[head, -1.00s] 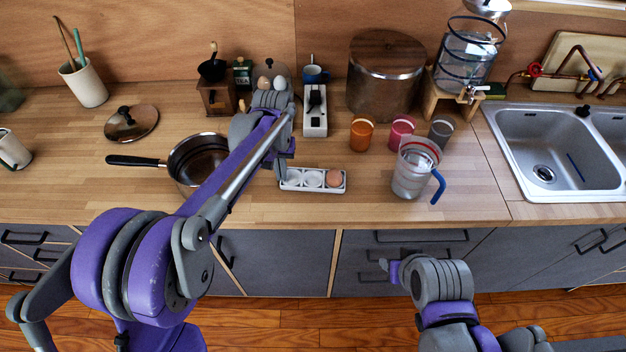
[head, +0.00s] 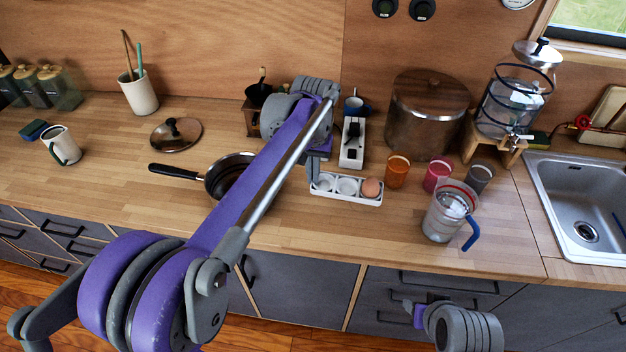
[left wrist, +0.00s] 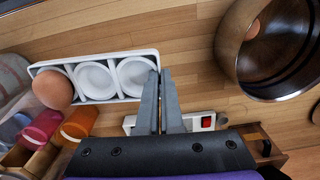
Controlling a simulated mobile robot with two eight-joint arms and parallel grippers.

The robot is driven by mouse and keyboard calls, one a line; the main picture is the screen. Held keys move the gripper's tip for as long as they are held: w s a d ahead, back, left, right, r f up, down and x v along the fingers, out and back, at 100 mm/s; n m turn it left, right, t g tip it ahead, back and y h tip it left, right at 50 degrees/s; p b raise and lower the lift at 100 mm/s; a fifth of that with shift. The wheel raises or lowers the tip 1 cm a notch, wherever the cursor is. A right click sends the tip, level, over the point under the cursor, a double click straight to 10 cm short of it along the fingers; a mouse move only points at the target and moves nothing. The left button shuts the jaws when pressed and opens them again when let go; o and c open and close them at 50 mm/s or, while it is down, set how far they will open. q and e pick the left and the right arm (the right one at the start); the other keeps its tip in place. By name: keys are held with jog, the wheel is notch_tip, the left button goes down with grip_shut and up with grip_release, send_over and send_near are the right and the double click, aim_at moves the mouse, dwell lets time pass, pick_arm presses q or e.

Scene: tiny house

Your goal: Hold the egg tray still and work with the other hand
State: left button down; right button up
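The white egg tray (head: 347,198) lies on the wooden counter, with one brown egg (head: 371,188) in its right compartment and two compartments that look empty. In the left wrist view the egg (left wrist: 53,89) is at the left end of the tray (left wrist: 108,54). My left gripper (head: 314,180) is at the tray's left end. In the left wrist view its fingers (left wrist: 159,74) are close together at the tray's end wall and appear to pinch it. My right gripper (head: 414,313) is low in front of the drawers, away from the tray; its fingers are too small to read.
A dark pan (head: 222,181) stands left of the tray, partly behind my left arm. Orange (head: 397,173), pink (head: 437,176) and grey (head: 479,178) cups and a clear jug (head: 446,215) with a blue handle stand to the right. A white power strip (head: 352,143) lies behind the tray.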

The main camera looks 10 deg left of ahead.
pick_arm(q)
jog(key=b, duration=0.4)
send_near(313, 208)
jog(key=shift+f, duration=2.55)
pick_arm(e)
jog(key=shift+s+f, duration=0.3)
jog(key=shift+f, duration=0.65)
jog(key=shift+s+f, duration=0.3)
jog(key=shift+f, duration=0.6)
jog(key=shift+s+f, duration=0.3)
jog(key=shift+f, duration=0.65)
pick_arm(q)
jog(key=shift+f+b, duration=0.4)
jog(key=shift+f, duration=0.2)
pick_arm(e)
jog(key=shift+f, duration=0.35)
pick_arm(q)
jog(key=c, duration=1)
grip_release()
grip_shut()
